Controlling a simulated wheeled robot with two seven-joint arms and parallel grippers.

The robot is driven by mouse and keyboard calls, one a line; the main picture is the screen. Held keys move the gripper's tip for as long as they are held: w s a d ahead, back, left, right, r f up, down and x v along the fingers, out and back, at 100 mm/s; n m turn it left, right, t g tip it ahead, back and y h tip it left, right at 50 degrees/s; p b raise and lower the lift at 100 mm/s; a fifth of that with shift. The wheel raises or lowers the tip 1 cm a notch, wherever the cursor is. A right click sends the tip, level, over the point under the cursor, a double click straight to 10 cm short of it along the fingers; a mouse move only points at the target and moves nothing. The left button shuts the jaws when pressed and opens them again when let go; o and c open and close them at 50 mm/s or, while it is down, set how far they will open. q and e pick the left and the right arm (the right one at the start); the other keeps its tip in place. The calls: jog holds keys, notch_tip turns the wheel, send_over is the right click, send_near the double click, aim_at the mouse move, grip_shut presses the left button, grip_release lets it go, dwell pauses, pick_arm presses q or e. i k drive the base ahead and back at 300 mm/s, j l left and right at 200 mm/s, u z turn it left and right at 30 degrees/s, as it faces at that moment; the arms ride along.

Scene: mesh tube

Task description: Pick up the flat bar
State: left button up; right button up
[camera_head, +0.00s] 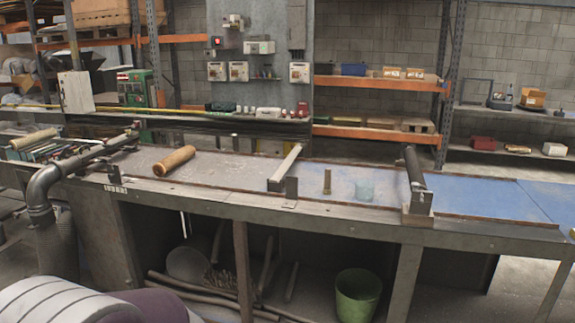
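A small brass-coloured upright piece (327,181) stands on the workbench, right of the middle. It is narrow and could be the flat bar, but it is too small to tell for sure. A long pale straight bar (286,167) lies across the bench just left of it, with a dark metal bracket (291,188) at its near end. A translucent cyan round piece (364,189) sits to the right of the brass piece, apart from it. Neither of my grippers shows in the head view.
The workbench (220,197) runs across the view. A wooden roller (174,160) lies left on it; a dark cylinder on a bracket (414,166) is at right. A pipe (70,168) crosses the left end. A green bucket (358,294) stands below. The blue right surface is clear.

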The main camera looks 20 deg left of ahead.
aim_at(280, 171)
jog(key=i+j+z, duration=0.1)
jog(key=i+j, duration=0.15)
jog(key=i+j+z, duration=0.15)
jog(key=i+j, duration=0.15)
jog(key=i+j+z, duration=0.1)
jog(key=j, duration=0.35)
jog(key=i+j+z, duration=0.15)
jog(key=i+j, duration=0.2)
jog(key=i+j+z, duration=0.1)
jog(key=j, duration=0.35)
jog(key=i, duration=0.1)
